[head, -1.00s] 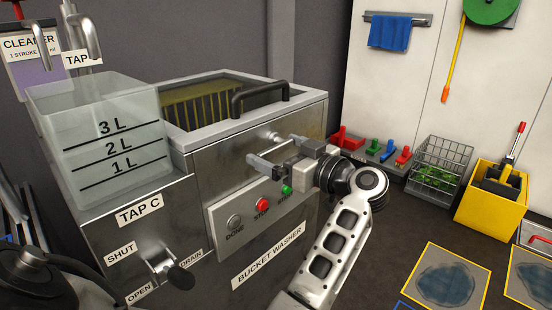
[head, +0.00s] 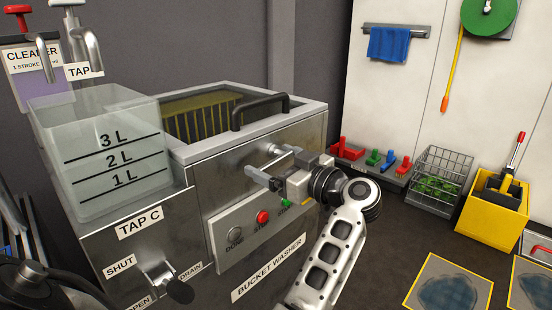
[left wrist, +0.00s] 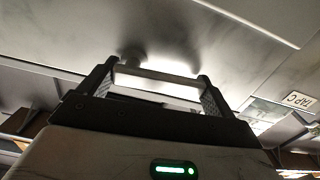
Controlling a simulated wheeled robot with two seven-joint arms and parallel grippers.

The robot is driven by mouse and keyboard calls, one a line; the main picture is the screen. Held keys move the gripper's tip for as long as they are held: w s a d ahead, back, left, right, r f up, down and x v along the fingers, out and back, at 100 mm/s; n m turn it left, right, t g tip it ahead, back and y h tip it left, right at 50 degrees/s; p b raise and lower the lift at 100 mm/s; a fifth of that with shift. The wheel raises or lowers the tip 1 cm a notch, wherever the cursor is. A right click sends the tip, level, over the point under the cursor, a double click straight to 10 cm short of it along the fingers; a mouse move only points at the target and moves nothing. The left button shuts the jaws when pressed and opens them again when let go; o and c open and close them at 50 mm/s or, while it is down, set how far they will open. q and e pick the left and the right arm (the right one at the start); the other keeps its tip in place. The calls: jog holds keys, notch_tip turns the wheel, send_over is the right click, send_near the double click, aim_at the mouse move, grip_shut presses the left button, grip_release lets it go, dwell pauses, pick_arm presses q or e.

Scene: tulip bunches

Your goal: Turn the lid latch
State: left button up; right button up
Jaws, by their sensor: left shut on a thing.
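The bucket washer (head: 225,190) is a grey metal box with a black handle (head: 262,108) on its top. The lid latch is a small metal fitting on the upper front, largely hidden by my fingers in the head view. My left gripper (head: 264,164) is at this front, its two fingers apart with the latch between them. In the left wrist view, a pale latch bar (left wrist: 158,86) spans between the two dark fingers, and a round boss shows behind it. The gripper is shut on this bar. My right gripper is out of view.
Below the gripper sit the red stop button (head: 262,217) and a green button, partly hidden. A clear tank (head: 110,150) and the Tap C lever (head: 178,289) are at left. A wire basket (head: 440,178) and yellow bucket (head: 490,208) stand at right.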

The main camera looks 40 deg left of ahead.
pick_arm(q)
jog(key=n+p, duration=0.2)
jog(key=shift+d+f+n, duration=0.1)
jog(key=shift+f+n, duration=0.2)
jog(key=shift+f, duration=0.1)
jog(key=shift+w+f+n+p, duration=0.1)
jog(key=shift+f+n+p, duration=0.2)
jog(key=shift+n, duration=0.4)
jog(key=shift+w+f+n, duration=0.1)
jog(key=shift+f+n, duration=0.1)
jog(key=shift+n, duration=0.5)
jog(key=shift+f+n, duration=0.1)
jog(key=shift+n, duration=0.3)
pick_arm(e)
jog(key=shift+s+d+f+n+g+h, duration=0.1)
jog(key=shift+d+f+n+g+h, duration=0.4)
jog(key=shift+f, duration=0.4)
pick_arm(q)
jog(key=o, duration=1)
jog(key=shift+c, duration=0.2)
jog(key=shift+o, duration=0.8)
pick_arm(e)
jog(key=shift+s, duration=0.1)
